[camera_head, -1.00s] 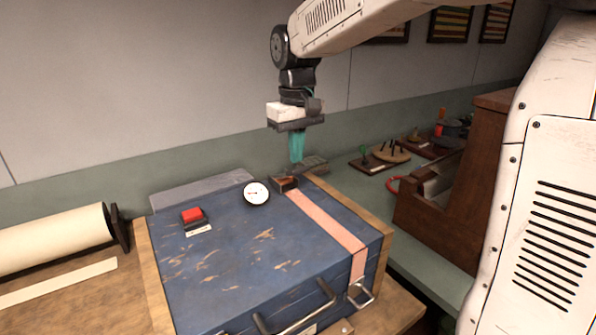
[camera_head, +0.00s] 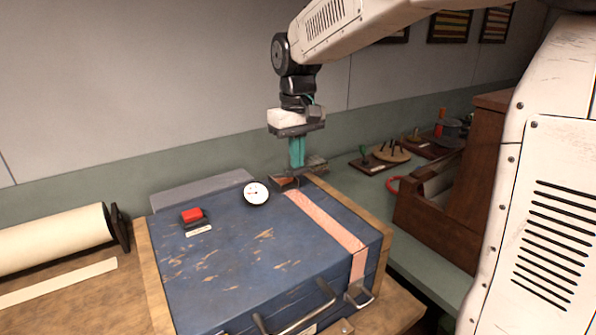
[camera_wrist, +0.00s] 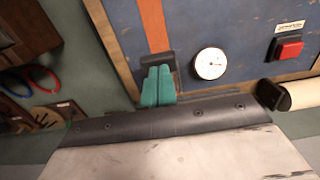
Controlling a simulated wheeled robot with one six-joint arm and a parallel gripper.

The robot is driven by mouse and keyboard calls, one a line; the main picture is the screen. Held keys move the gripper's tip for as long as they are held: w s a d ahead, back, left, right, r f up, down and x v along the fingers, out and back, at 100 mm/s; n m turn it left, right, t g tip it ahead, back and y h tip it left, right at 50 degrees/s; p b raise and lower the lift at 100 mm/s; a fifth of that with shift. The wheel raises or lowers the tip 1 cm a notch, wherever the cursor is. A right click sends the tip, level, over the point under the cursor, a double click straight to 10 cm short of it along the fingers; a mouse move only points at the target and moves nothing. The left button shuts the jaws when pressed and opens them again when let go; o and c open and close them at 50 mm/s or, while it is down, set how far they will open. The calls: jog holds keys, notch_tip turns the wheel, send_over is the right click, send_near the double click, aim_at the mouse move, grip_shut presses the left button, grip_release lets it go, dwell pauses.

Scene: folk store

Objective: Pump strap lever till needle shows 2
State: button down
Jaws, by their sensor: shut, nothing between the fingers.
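The blue scuffed case (camera_head: 240,255) lies flat, with a pink-orange strap (camera_head: 330,222) running across its right side. The strap's lever mechanism (camera_head: 290,180) is at the strap's far end. My gripper (camera_head: 297,166) points down at it, with its teal fingers shut and empty. In the wrist view the teal fingertips (camera_wrist: 158,72) are against or just over the dark lever end (camera_wrist: 157,59); I cannot tell whether they touch. The round white gauge (camera_head: 256,193) sits left of the strap and also shows in the wrist view (camera_wrist: 210,63). Its needle is visible, but its numbers are too small to read.
A red button (camera_head: 192,215) with a label is on the case's left part. A paper roll (camera_head: 55,238) lies at left. A wooden rack (camera_head: 440,190) and small pegged items (camera_head: 388,153) stand at right.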

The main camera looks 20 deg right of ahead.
aim_at(298, 172)
jog(key=shift+s+f, duration=0.15)
jog(key=shift+f, duration=0.85)
jog(key=shift+s+f, duration=0.1)
jog(key=shift+f, duration=0.9)
jog(key=shift+r, duration=4.55)
jog(key=s+d+f+m, duration=0.1)
jog(key=s+f, duration=0.3)
jog(key=s, duration=1)
jog(key=s+d+f+m+t, duration=0.1)
jog(key=s+d+f, duration=0.1)
jog(key=s, duration=1.2)
jog(key=shift+s+f, duration=0.15)
jog(key=shift+f, duration=0.75)
jog(key=shift+d, duration=0.1)
